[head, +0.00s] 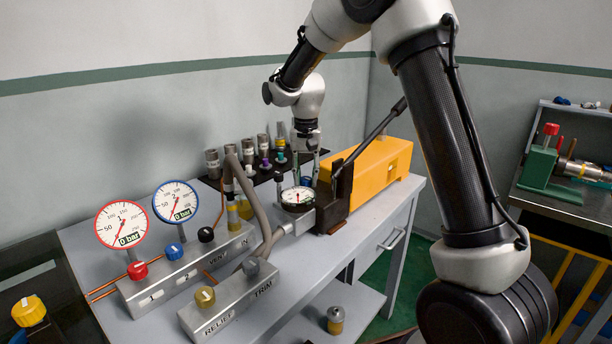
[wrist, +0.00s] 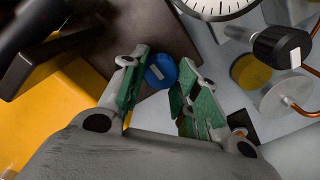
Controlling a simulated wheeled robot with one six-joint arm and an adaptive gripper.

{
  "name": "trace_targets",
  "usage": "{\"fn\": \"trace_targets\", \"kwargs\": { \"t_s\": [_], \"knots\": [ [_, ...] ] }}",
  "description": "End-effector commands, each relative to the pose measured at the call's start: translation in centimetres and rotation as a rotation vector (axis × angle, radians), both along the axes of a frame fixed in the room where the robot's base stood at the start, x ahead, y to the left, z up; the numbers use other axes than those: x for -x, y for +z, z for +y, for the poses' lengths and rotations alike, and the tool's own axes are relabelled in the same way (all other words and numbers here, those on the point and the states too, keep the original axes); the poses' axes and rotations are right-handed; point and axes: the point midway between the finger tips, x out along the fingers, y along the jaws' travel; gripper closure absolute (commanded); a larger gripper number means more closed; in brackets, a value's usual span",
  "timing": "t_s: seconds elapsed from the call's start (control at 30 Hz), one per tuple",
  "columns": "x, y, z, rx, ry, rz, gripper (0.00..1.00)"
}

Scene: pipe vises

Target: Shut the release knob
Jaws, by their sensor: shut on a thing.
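A round blue knob (wrist: 160,72), which I take to be the release knob, sits between the green-padded fingers of my gripper (wrist: 158,84) in the wrist view. The fingers are shut on its sides. In the head view my gripper (head: 307,168) points down behind the dark pump block (head: 332,207), beside the yellow pump body (head: 372,172).
The black pump lever (head: 372,138) slants up close to my gripper. A small dial gauge (head: 298,198) stands in front, with a black knob (wrist: 278,46) near the fingers. Sockets (head: 247,151) stand behind. Two gauges (head: 122,222) and a valve manifold (head: 188,266) are at left.

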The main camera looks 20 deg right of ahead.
Motion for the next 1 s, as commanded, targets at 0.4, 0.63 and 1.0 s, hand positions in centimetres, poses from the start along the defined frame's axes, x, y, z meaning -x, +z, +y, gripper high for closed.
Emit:
{"fn": "trace_targets", "kwargs": {
  "t_s": [0.4,0.63,1.0],
  "knots": [
    [0.0,0.0,0.0,0.000,0.000,0.000,0.47],
    [-0.1,1.7,0.0,-0.001,0.000,-0.004,0.47],
    [-0.1,9.5,0.0,-0.001,0.000,-0.004,0.47]
  ]
}}
